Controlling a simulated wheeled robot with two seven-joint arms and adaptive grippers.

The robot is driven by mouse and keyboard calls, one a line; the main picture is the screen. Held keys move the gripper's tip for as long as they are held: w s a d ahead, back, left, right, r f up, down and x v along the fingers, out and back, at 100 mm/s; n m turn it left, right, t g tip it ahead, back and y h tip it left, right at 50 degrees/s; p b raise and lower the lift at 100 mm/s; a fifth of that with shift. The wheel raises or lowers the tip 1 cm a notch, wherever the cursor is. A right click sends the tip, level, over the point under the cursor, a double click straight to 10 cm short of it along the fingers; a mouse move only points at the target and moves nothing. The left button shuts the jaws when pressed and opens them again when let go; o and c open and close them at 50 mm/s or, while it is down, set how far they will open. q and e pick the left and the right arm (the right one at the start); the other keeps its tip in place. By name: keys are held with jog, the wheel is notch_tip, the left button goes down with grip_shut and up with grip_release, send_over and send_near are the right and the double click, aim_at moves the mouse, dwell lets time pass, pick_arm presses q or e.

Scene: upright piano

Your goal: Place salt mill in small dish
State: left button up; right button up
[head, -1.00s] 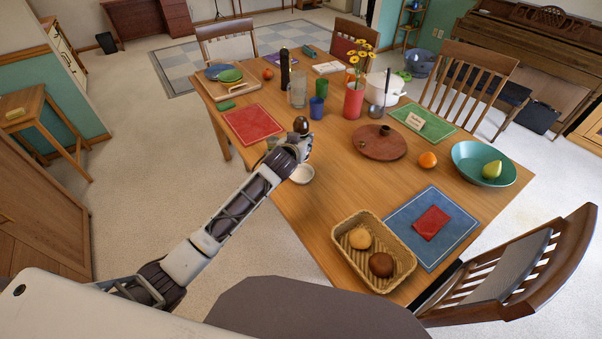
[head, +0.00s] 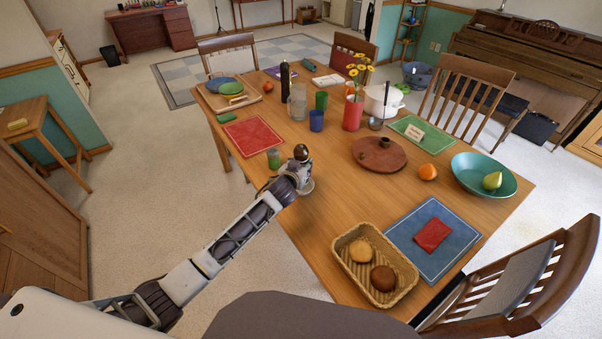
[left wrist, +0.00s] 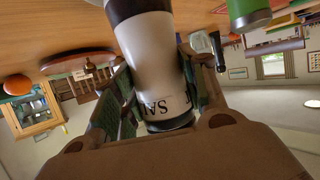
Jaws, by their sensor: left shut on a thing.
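The salt mill has a dark brown top (head: 301,152) in the head view. In the left wrist view its pale body (left wrist: 152,55) with dark lettering stands between my fingers. My left gripper (head: 298,173) is shut on the mill, which looks roughly upright at the table's left edge. The small white dish (head: 307,187) shows only as a sliver beside and behind the gripper, mostly hidden by it. I cannot tell whether the mill touches the dish. My right gripper is not in view.
A small green container (head: 273,158) stands just left of my left gripper, near the red placemat (head: 252,134). A brown round board (head: 366,161) lies to the right, and a wicker basket (head: 347,273) with bread is nearer. The table between gripper and basket is clear.

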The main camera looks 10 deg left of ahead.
pick_arm(q)
jog(key=shift+f, duration=1.8)
jog(key=shift+f, duration=0.1)
jog(key=o, duration=1.2)
jog(key=v, duration=1.2)
